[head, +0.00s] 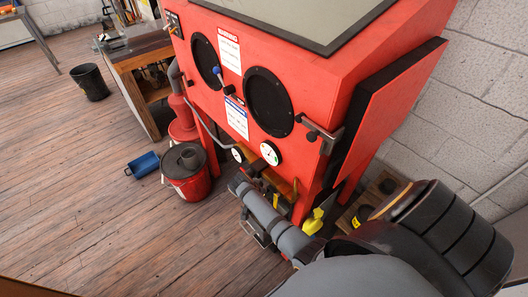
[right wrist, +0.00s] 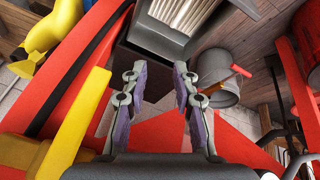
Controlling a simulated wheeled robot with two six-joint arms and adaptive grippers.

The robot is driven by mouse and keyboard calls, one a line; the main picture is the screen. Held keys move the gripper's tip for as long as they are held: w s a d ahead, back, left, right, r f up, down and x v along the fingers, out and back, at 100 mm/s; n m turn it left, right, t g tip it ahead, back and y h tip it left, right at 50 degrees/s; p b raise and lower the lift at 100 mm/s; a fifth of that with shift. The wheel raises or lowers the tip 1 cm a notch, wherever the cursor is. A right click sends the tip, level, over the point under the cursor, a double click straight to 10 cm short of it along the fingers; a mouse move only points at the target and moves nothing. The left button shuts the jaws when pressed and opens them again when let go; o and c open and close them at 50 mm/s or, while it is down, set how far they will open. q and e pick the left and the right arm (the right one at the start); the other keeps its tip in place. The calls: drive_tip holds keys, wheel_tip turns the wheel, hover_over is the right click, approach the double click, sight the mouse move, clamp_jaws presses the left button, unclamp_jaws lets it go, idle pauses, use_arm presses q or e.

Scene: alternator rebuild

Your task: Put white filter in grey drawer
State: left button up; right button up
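A white pleated filter (right wrist: 190,14) shows at the top of the right wrist view, cut off by the picture edge. A grey metal box-like part (right wrist: 155,40), which may be the grey drawer, lies right against it. I cannot tell whether the filter sits inside it. My right gripper (right wrist: 160,74) is open, with its two fingers apart and nothing between them. Its fingertips point toward the grey part and look apart from the filter. In the head view my right arm reaches down at the front of the red cabinet (head: 295,75). My left gripper is not in view.
A grey bucket (right wrist: 217,75) shows in the right wrist view. A yellow bottle (head: 313,222) is beside my arm. Open floor lies left.

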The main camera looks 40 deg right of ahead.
drive_tip(key=p+v, duration=1)
drive_tip(key=v, duration=0.2)
drive_tip(key=shift+r, duration=0.2)
drive_tip(key=shift+f, duration=0.1)
drive_tip(key=s+f+n+y, duration=0.3)
drive_tip(key=s+f+n, duration=0.5)
drive_tip(key=s+f, duration=1)
drive_tip(key=s+d+f+n, duration=0.1)
drive_tip(key=s+f, duration=0.1)
drive_tip(key=s, duration=0.3)
drive_tip(key=s+d+f+n, duration=0.1)
drive_tip(key=s+f+n, duration=0.1)
drive_tip(key=s, duration=0.4)
drive_tip(key=s+d+f+n+t+y, duration=0.1)
drive_tip(key=s+f, duration=0.2)
drive_tip(key=s, duration=0.2)
drive_tip(key=shift+s+f, duration=0.35)
drive_tip(key=shift+s, duration=0.05)
drive_tip(key=shift+d, duration=0.15)
